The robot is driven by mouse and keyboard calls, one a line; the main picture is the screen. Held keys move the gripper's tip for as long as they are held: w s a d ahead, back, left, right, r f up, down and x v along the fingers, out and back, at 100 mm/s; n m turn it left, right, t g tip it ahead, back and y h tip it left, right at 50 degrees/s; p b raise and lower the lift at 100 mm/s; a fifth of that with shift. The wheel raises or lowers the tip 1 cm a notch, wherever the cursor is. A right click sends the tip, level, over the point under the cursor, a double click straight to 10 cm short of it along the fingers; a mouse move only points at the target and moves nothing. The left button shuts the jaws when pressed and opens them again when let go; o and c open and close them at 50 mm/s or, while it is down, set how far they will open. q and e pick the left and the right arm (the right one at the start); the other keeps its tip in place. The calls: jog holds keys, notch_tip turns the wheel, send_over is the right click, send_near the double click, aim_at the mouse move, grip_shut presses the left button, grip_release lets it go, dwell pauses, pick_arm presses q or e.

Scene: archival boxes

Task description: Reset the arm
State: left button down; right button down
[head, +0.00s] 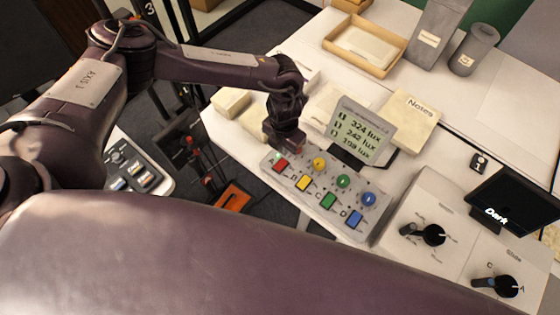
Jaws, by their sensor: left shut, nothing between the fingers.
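My left arm comes in from the left, and its dark gripper (291,147) points down at the back left corner of a grey button panel (328,190). The gripper is shut and empty. I cannot tell whether its tip touches the panel. The panel has square red (281,165), yellow (304,183), green (328,201) and blue (354,218) buttons. Behind them are round yellow (319,163), green (343,181) and blue (368,199) buttons. The gripper covers part of the panel near the red button. My right gripper is out of view.
A display with lux readings (361,130) stands behind the panel. A notes pad (409,120), an open tray (331,45) and grey containers (473,50) lie farther back. Boxes with dials (433,235) and a "Dark" screen (513,205) stand at the right.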

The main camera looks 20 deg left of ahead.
pick_arm(q)
jog(key=shift+r, duration=0.6)
